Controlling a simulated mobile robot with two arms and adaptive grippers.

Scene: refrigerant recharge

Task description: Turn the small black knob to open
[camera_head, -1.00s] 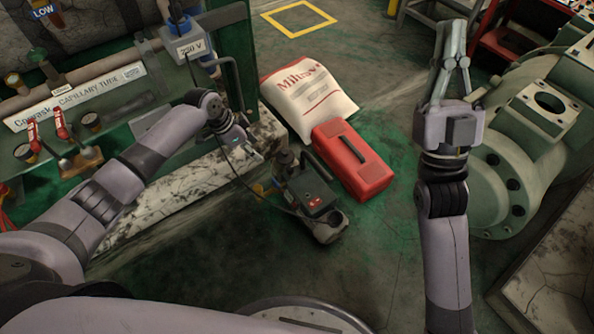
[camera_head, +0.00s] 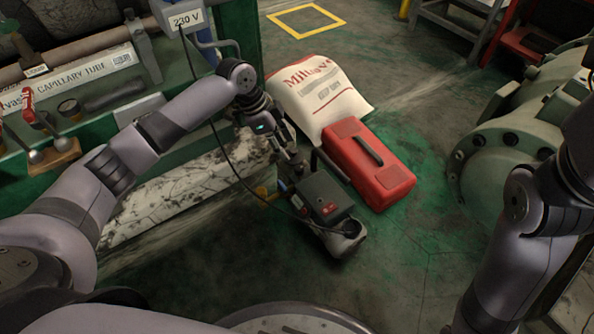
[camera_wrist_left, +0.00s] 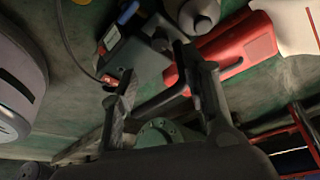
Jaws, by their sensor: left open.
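A dark grey pump (camera_head: 325,194) with a red switch (camera_head: 328,209) stands on the green floor. The pump shows in the left wrist view (camera_wrist_left: 143,62), at the upper left. My left gripper (camera_head: 294,158) is above the pump's back side, pointing down, open with nothing seen between its fingers. In the left wrist view its two fingers (camera_wrist_left: 156,62) are spread, and a bent black bar (camera_wrist_left: 163,98) shows between them, seemingly beyond them. I cannot clearly pick out a small black knob; the gripper and arm may hide it. My right gripper is outside the views.
A red toolbox (camera_head: 378,182) lies right of the pump, with a white sack (camera_head: 345,104) behind it. A black cable (camera_head: 216,140) hangs from the 230 V box (camera_head: 184,17) to the pump. A green bench (camera_head: 235,66) stands left; a large green machine (camera_head: 503,150) stands right.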

